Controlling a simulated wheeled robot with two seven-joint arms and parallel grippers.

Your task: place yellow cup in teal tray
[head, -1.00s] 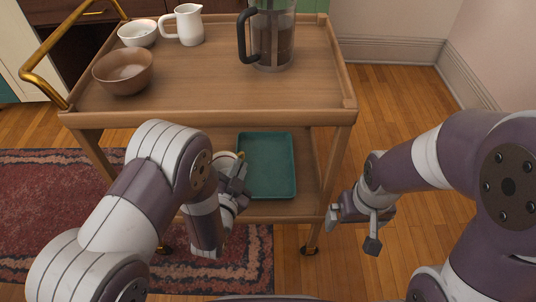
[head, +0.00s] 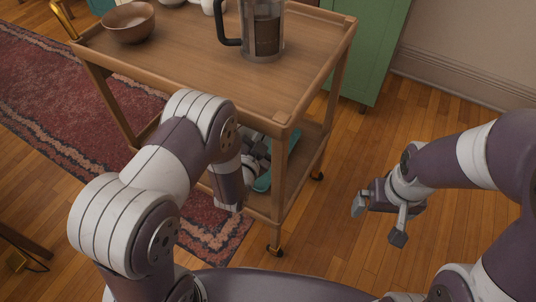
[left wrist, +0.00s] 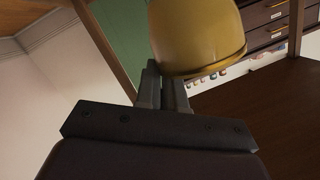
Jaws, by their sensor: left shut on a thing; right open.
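The yellow cup (left wrist: 197,35) fills the top of the left wrist view. My left gripper (left wrist: 165,85) is shut on it, with the fingers at the cup's near side. In the head view, my left gripper (head: 256,156) reaches between the shelves of the wooden cart, and the cup is hidden there. The teal tray (head: 264,182) lies on the cart's lower shelf, mostly covered by my left arm and the cart's top. Whether the cup touches the tray cannot be seen. My right gripper (head: 379,218) is open and empty, to the right of the cart above the floor.
The cart's top (head: 190,62) carries a brown bowl (head: 128,22) and a French press (head: 262,32). A cart leg (head: 279,190) stands close to my left arm. A green cabinet (head: 368,50) is behind. The wood floor at right is clear.

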